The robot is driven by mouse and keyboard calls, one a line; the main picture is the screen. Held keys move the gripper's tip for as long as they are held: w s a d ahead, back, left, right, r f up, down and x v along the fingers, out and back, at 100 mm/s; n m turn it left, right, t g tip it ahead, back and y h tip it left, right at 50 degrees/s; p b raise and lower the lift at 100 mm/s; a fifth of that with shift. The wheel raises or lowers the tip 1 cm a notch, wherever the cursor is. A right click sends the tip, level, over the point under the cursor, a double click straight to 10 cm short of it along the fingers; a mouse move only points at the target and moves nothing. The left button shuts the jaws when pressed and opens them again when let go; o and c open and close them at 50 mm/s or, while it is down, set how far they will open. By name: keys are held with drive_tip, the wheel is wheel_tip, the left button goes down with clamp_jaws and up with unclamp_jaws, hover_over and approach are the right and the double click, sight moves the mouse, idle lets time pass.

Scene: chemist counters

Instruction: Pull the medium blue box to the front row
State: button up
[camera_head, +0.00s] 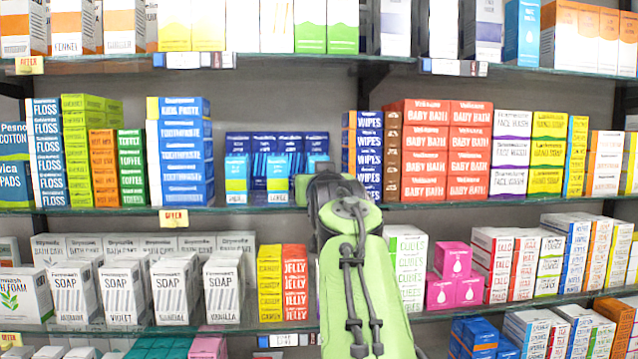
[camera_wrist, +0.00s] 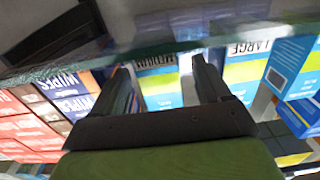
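The medium blue box (camera_wrist: 160,84), blue and yellow-green with a label reading MEDIUM, shows between my two fingers in the wrist view. My gripper (camera_wrist: 160,66) is open, with one finger on each side of this box; I cannot tell whether they touch it. A similar box labelled LARGE (camera_wrist: 246,72) stands right of the right finger. In the head view, my gripper (camera_head: 318,182) is at the middle shelf, and my arm hides most of what is in front of it. Two light blue and green boxes, one at the left (camera_head: 236,176) and one nearer (camera_head: 277,177), stand left of it.
Wipes boxes (camera_head: 368,150) stand close on the right of my gripper, then orange baby bath boxes (camera_head: 470,150). Dark blue boxes (camera_head: 262,142) stand behind the light blue ones. Blue toothpaste boxes (camera_head: 185,160) are further left. A glass shelf edge (camera_head: 250,208) runs below.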

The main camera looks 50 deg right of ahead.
drive_tip(key=b+v, duration=0.5)
drive_tip(key=v, duration=1)
drive_tip(key=shift+s+a, duration=0.15)
drive_tip(key=shift+s, duration=0.2)
